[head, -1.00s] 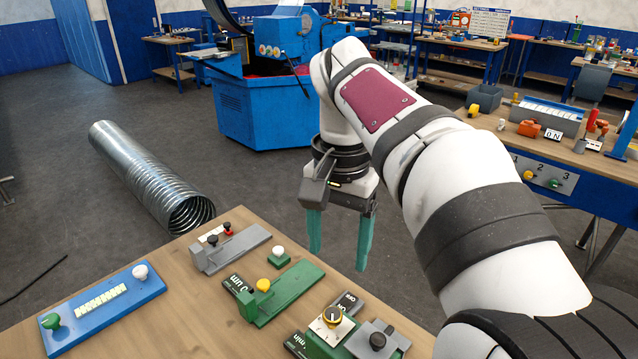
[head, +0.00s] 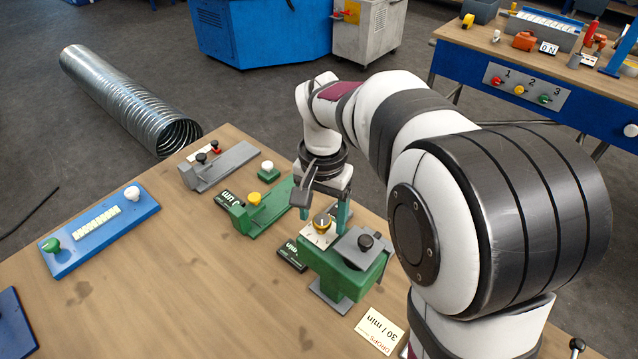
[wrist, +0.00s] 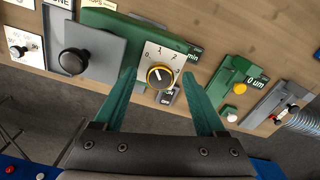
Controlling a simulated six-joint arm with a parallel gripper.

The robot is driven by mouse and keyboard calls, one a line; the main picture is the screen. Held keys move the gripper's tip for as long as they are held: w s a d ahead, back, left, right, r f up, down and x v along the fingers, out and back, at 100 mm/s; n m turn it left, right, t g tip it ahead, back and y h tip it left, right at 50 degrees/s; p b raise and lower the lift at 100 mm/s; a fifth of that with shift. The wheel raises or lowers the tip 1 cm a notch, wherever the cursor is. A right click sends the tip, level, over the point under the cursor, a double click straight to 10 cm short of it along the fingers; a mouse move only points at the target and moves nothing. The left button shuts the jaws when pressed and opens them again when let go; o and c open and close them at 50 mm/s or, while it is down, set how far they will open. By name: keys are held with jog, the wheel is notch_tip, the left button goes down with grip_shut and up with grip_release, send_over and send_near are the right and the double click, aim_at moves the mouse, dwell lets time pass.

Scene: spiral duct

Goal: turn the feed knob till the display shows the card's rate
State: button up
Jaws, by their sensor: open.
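The feed knob (head: 321,222), black with a yellow ring, sits on a white dial plate on a green unit (head: 345,275). My gripper (head: 323,226) is open and points down over it, one teal finger on each side. In the wrist view the knob (wrist: 160,76) lies between the fingertips (wrist: 158,72); I see no clear contact. The black display (head: 290,256) is beside the dial; "min" reads in the wrist view (wrist: 193,52), but I cannot read its number. The card (head: 380,329) lies on the table in front and reads "DROPS 30 / min".
A grey block with a black knob (head: 366,242) stands close right of the feed knob. A green unit with a yellow knob (head: 254,199) is to the left. A blue panel (head: 100,234) lies farther left. The table's front middle (head: 200,310) is clear.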

grip_shut()
dwell(0.4)
jog(key=m, duration=0.4)
jog(key=shift+r+m, duration=0.1)
jog(key=shift+m, duration=2.5)
grip_release()
